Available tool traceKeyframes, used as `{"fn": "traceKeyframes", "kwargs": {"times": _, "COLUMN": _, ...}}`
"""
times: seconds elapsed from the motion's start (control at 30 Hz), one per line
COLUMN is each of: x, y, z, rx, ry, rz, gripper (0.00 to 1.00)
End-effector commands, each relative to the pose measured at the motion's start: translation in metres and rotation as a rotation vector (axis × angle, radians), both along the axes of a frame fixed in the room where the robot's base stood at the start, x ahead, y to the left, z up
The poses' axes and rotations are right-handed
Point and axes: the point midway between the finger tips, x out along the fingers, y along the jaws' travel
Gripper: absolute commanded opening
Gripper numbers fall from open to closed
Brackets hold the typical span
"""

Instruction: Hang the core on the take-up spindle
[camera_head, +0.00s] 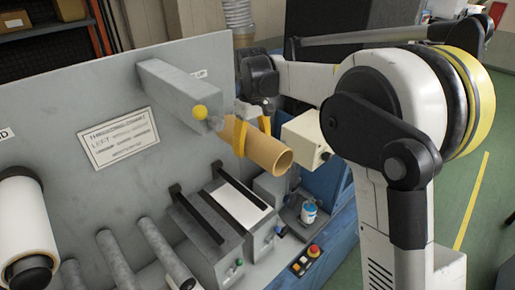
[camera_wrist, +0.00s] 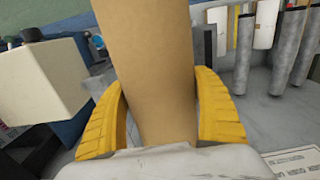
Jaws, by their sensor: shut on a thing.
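The core (camera_head: 269,156) is a tan cardboard tube in the head view, tilted, with its open end facing lower right. My gripper (camera_head: 252,134) has its yellow fingers shut around the tube's middle. In the wrist view the core (camera_wrist: 150,50) runs up between the two yellow fingers. A short grey shaft (camera_head: 216,124), which looks like the take-up spindle, sits beside a yellow ball at the end of a grey block arm. The core's far left end is right by this shaft. I cannot tell whether the shaft enters the core or stands apart from it.
The grey block arm (camera_head: 175,88) juts from an upright grey panel (camera_head: 60,100). Grey rollers (camera_head: 160,250) and a white roll (camera_head: 25,225) are at lower left. Below the core are grey boxes (camera_head: 235,200), a small white-and-blue can (camera_head: 308,212) and a red button (camera_head: 314,251).

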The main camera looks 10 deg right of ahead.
Motion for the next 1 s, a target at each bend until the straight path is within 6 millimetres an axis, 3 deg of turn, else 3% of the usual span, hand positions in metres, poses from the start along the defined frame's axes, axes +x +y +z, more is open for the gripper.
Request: {"fn": "traceKeyframes", "kwargs": {"times": 1.0, "x": 0.064, "y": 0.047, "z": 0.001, "rx": 0.0, "ry": 0.0, "rz": 0.001, "gripper": 0.36}}
